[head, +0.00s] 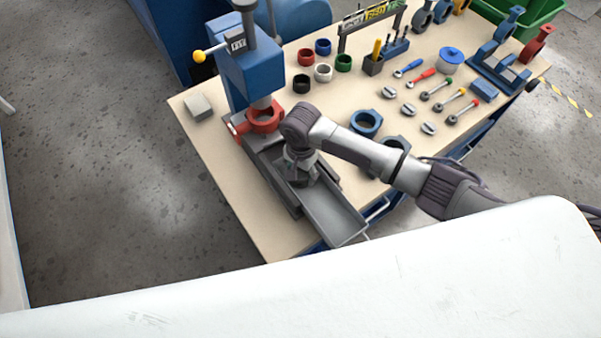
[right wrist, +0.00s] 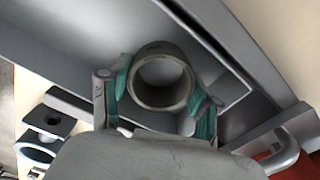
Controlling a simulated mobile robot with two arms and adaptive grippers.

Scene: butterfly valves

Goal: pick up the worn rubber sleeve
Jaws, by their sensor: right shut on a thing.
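The worn rubber sleeve, a dull grey ring (right wrist: 160,103), shows in the right wrist view between the two green-padded fingers of my right gripper (right wrist: 161,88). The fingers are shut on its sides, and its open bore faces the camera. In the head view my right gripper (head: 300,174) points down over the grey sloping tray (head: 332,213) in front of the press; there the sleeve is hidden by the gripper and wrist. In the right wrist view the tray (right wrist: 75,35) lies behind the sleeve; I cannot tell whether they touch. My left gripper is not in view.
The blue press (head: 246,75) with a red ring part (head: 264,118) stands beside the gripper. Coloured sleeves (head: 323,72), blue rings (head: 366,122) and several tools lie on the bench (head: 215,155). A grey block (head: 198,106) sits at the left; bench space before it is bare.

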